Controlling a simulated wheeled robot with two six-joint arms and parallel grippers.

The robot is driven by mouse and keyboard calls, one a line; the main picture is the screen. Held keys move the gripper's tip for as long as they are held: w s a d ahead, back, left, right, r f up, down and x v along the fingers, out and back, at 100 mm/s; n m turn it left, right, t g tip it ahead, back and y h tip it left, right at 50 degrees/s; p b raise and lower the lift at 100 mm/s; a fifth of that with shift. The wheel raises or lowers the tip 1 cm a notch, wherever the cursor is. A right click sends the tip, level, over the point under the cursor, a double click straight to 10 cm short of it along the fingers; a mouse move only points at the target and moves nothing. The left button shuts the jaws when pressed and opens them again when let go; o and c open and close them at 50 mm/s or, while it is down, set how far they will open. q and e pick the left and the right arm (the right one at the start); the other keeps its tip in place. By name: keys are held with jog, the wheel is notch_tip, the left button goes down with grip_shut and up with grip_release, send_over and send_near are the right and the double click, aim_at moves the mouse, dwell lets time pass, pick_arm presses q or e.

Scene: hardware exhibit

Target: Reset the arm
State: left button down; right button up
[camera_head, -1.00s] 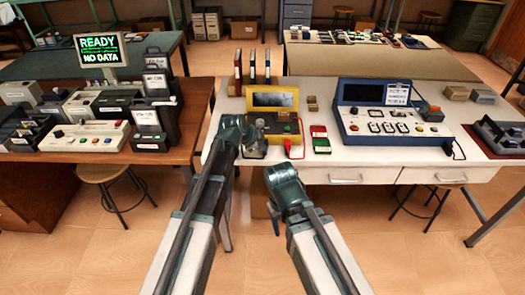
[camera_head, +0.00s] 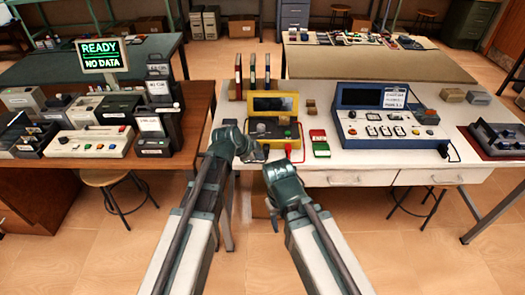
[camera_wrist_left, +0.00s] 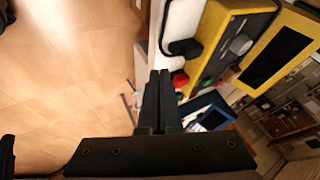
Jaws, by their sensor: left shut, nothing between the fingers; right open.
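My left gripper (camera_head: 262,153) is at the front left edge of the white table, in front of the yellow device (camera_head: 272,127). In the left wrist view its two fingers (camera_wrist_left: 158,100) are together with nothing between them. The yellow device also shows there (camera_wrist_left: 212,48), beyond the fingers and apart from them. My right gripper (camera_head: 274,222) hangs lower, in front of the table and over the floor. It is empty and its fingers are partly hidden by its wrist.
The white table (camera_head: 385,172) also carries a blue device (camera_head: 375,125), red and green blocks (camera_head: 319,142) and upright binders (camera_head: 253,68). A brown table (camera_head: 185,150) with several grey devices and a READY screen (camera_head: 102,53) stands left. Floor between the tables is clear.

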pick_arm(q)
jog(key=p+v, duration=0.2)
jog(key=v, duration=0.2)
jog(key=shift+s+a+r, duration=0.2)
jog(key=shift+r, duration=0.1)
pick_arm(e)
notch_tip(320, 180, up, 4)
jog(key=shift+f, duration=0.15)
pick_arm(q)
jog(key=s+a+f+n+g+y, duration=0.1)
jog(key=s+f+n+g+y, duration=0.1)
jog(key=s+n, duration=0.4)
jog(key=s+a+f+n+g+y, duration=0.1)
jog(key=s+n+g+y, duration=0.3)
jog(key=s, duration=1.1)
jog(key=f+n, duration=0.1)
jog(key=n, duration=0.1)
jog(key=shift+a+n, duration=0.35)
jog(key=shift+n, duration=0.05)
jog(key=shift+f, duration=0.15)
